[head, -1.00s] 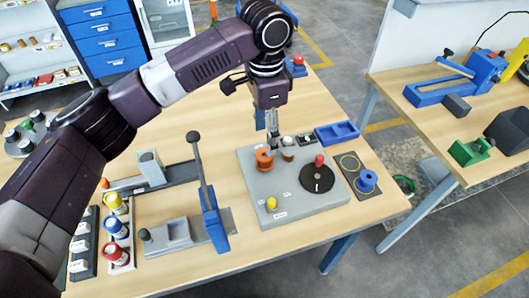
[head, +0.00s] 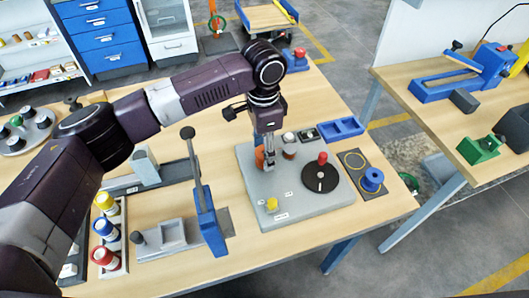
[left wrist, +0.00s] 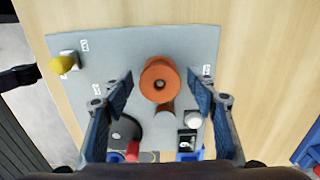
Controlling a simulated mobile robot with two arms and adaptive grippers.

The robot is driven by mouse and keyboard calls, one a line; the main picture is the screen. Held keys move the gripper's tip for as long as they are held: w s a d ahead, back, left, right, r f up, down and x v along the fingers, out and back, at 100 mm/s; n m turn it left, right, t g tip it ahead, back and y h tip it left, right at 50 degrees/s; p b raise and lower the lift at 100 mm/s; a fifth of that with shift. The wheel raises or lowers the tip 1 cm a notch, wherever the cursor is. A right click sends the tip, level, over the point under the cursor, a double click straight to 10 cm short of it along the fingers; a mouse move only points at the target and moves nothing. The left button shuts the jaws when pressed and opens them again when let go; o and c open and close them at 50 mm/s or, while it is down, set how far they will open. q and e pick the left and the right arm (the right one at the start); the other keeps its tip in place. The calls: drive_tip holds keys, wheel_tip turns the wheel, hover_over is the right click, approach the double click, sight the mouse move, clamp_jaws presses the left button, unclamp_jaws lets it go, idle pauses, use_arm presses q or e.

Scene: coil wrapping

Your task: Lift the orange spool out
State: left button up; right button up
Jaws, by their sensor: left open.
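The orange spool (left wrist: 160,80) stands upright on the grey base plate (left wrist: 240,55) in the left wrist view, showing its round top flange with a centre hole. In the head view the spool (head: 260,158) is partly hidden behind my left gripper (head: 268,160). My left gripper (left wrist: 160,82) is open, with one finger on each side of the spool and a visible gap to it on both sides in the wrist view. My right gripper is in neither view.
A blue lever press (head: 209,225) stands left.

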use_arm(q)
drive_tip(key=shift+f, duration=0.7)
drive_tip(key=c, duration=1.2)
drive_tip(key=shift+c, duration=0.2)
drive_tip(key=shift+r, duration=0.2)
wheel_tip(320, 180, up, 20)
drive_tip(key=b, duration=0.2)
drive_tip(key=shift+f+b, duration=0.15)
drive_tip(key=shift+b, duration=0.2)
